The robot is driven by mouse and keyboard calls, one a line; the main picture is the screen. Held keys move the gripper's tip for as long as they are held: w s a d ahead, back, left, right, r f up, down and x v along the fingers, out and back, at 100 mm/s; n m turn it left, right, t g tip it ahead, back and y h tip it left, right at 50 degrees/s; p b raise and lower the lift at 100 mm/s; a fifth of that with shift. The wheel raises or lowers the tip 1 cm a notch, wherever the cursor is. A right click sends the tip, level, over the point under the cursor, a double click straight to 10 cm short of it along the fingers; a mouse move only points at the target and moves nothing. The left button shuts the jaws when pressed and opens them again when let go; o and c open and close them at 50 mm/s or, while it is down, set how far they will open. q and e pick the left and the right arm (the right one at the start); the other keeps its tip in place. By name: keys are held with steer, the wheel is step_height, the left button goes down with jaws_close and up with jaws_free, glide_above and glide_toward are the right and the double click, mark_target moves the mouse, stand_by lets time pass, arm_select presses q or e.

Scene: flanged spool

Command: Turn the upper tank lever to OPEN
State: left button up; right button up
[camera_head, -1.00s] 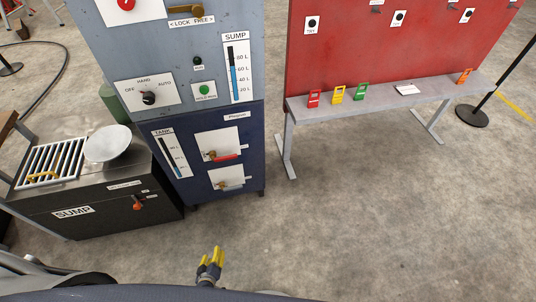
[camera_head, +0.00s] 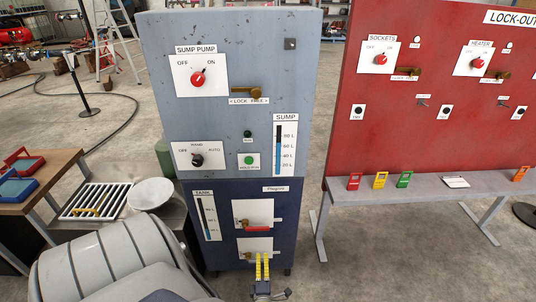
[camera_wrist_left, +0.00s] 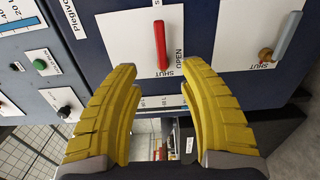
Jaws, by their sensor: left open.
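The upper tank lever (camera_head: 257,228) has a red handle and sits on a white plate on the dark blue lower half of the cabinet. In the head view its handle points right from a brass pivot. In the left wrist view the red handle (camera_wrist_left: 160,45) lies ahead of the fingertips, in line with the gap, near SHUT and OPEN labels. My left gripper (camera_head: 262,262) has yellow fingers, spread open and empty (camera_wrist_left: 159,72), and overlaps the lower plate in the head view. No contact with the lever is visible. My right gripper is not in view.
A lower lever (camera_wrist_left: 289,36) with a grey handle sits on the plate below. The tank gauge (camera_head: 207,218) is left of the levers. A white bowl (camera_head: 151,193) and grate (camera_head: 95,201) are further left. A grey bench (camera_head: 440,187) stands right; floor between is clear.

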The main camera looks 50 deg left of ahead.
mark_target(261, 230)
arm_select(q)
steer(key=x, duration=1.6)
steer(key=shift+a, duration=0.1)
jaws_close()
